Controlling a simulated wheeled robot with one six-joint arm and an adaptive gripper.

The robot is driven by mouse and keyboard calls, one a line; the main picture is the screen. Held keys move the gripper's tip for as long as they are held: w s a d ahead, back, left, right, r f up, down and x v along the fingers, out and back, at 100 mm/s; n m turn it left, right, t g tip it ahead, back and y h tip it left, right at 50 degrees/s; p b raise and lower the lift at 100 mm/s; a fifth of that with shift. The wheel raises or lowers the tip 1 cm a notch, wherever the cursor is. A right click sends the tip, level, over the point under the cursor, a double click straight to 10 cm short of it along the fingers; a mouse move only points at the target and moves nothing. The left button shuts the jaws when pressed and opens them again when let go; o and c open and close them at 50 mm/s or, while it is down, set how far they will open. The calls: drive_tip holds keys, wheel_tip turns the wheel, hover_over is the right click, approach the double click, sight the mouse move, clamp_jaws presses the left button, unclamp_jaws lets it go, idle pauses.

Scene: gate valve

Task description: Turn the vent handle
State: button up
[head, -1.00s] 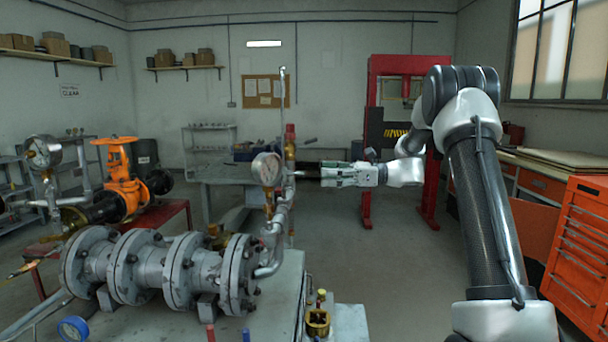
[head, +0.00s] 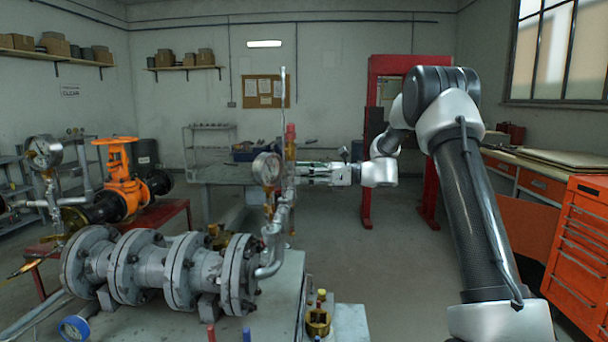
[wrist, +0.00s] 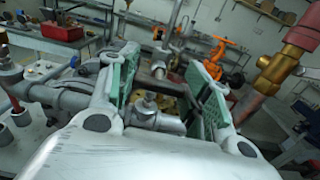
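My gripper (head: 302,172) reaches in from the right to the upright pipe (head: 283,110) beside the round pressure gauge (head: 267,168). Its fingertips are partly hidden by the pipework. In the wrist view my gripper (wrist: 165,70) shows two green-padded fingers standing apart. A small grey valve fitting (wrist: 155,118) with a nut on top and a dark bar near it lie between the fingers, lower in the picture. I cannot tell which part is the vent handle, or whether a finger touches it.
A brass fitting with a red top (wrist: 300,45) stands close on the right in the wrist view; the red part (head: 290,132) rises beside the upright pipe. Large flanged grey pipework (head: 150,268) lies left. An orange valve (head: 122,175) stands behind. Open floor lies right of the bench.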

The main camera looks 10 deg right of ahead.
drive_tip(key=c, duration=0.4)
drive_tip(key=shift+n, duration=0.3)
drive_tip(key=n, duration=0.3)
drive_tip(key=shift+n, duration=0.3)
drive_tip(key=n, duration=0.3)
drive_tip(key=shift+s+n, duration=0.1)
drive_tip(key=shift+n, duration=0.3)
drive_tip(key=n, duration=0.8)
drive_tip(key=shift+f+n, duration=0.15)
drive_tip(key=shift+n, duration=0.15)
